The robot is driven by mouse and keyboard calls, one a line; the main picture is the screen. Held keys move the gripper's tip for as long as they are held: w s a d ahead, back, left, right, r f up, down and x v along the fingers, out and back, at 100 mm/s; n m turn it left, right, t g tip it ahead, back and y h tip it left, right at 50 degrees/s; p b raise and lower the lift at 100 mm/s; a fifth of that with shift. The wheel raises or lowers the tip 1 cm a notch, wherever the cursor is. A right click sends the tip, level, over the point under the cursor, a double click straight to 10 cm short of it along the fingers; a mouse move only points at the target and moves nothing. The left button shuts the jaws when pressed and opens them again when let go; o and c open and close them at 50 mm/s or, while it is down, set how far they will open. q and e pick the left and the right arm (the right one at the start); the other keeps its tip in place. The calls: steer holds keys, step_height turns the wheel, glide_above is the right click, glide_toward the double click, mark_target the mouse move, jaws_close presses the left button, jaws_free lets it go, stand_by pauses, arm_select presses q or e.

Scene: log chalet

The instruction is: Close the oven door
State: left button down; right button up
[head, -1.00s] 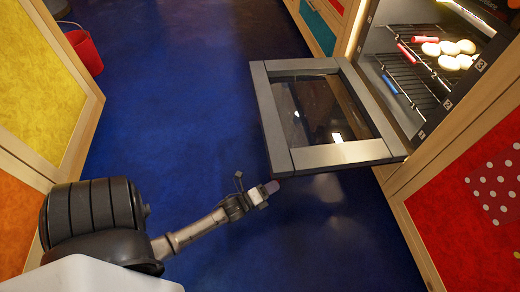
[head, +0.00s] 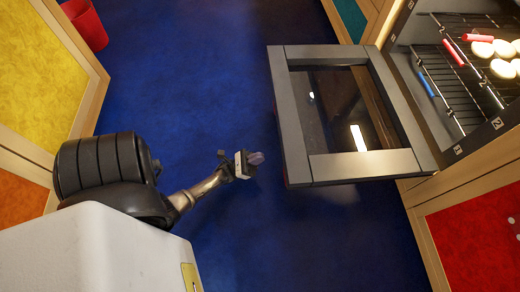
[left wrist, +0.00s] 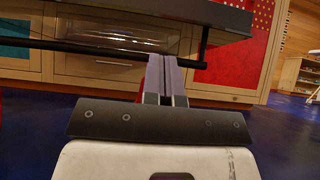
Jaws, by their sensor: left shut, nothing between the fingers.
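The oven door (head: 298,120) is folded down open, sticking out from the oven (head: 440,75) with its glass pane facing up in the head view. In the left wrist view the door's edge (left wrist: 150,14) crosses the top, with a dark bar (left wrist: 90,50), likely its handle, below it. My left gripper (head: 256,158) is shut and empty. In the head view it is left of the door's outer edge, with a gap between. In the left wrist view its fingers (left wrist: 165,75) point toward the door and overlap the bar; contact cannot be told. My right gripper is not in view.
Inside the oven, pale round items (head: 482,48) and red-handled pieces lie on wire racks. A red bucket (head: 85,24) stands at the far left by yellow cabinets (head: 38,75). The blue floor (head: 190,80) between is clear.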

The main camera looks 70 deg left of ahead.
arm_select(q)
steer(key=b+x, duration=0.1)
steer(key=x, duration=0.7)
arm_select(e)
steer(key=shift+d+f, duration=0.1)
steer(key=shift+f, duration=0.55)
arm_select(q)
steer(key=shift+r, duration=0.1)
